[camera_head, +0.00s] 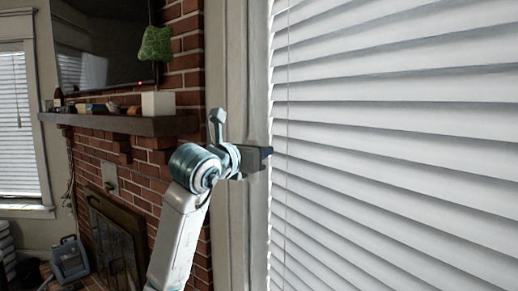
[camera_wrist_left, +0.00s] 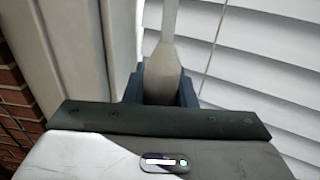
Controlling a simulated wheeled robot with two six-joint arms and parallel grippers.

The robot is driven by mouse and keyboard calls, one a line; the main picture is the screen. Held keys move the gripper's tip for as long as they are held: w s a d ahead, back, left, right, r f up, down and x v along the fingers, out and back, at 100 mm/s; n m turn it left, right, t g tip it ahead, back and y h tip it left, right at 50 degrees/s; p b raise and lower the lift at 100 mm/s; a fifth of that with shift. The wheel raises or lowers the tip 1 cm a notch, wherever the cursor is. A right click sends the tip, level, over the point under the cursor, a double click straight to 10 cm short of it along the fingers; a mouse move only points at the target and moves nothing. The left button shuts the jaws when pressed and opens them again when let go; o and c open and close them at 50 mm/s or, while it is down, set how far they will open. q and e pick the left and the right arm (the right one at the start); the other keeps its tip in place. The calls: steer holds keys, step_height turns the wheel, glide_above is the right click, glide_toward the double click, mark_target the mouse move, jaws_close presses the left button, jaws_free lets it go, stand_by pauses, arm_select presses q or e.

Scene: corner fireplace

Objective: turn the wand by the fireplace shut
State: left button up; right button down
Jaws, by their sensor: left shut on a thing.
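The wand (camera_wrist_left: 167,68) is a pale grey stick that widens into a flat handle at its lower end. In the left wrist view its handle sits between the dark blue fingers of my left gripper (camera_wrist_left: 160,88), which is shut on it. In the head view my left gripper (camera_head: 264,152) reaches to the left edge of the window blind (camera_head: 395,140); I cannot make out the wand clearly there. The blind has wide white tilted slats with grey shadow bands between them. My right gripper is not in view.
A thin cord (camera_head: 288,80) hangs at the blind's left side. Left of the pale window trim (camera_head: 237,60) stands the brick fireplace (camera_head: 135,165) with a dark mantel (camera_head: 130,124), a white box (camera_head: 158,104) and a hanging green ornament (camera_head: 155,43).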

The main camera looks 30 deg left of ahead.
arm_select(q)
steer(key=shift+y, duration=0.4)
steer(key=o, duration=1)
steer(key=shift+s+f+b, duration=0.1)
steer(key=shift+s+b, duration=0.25)
steer(key=shift+s, duration=0.1)
steer(key=s+b, duration=0.4)
steer(key=s, duration=0.5)
steer(key=shift+s, duration=0.4)
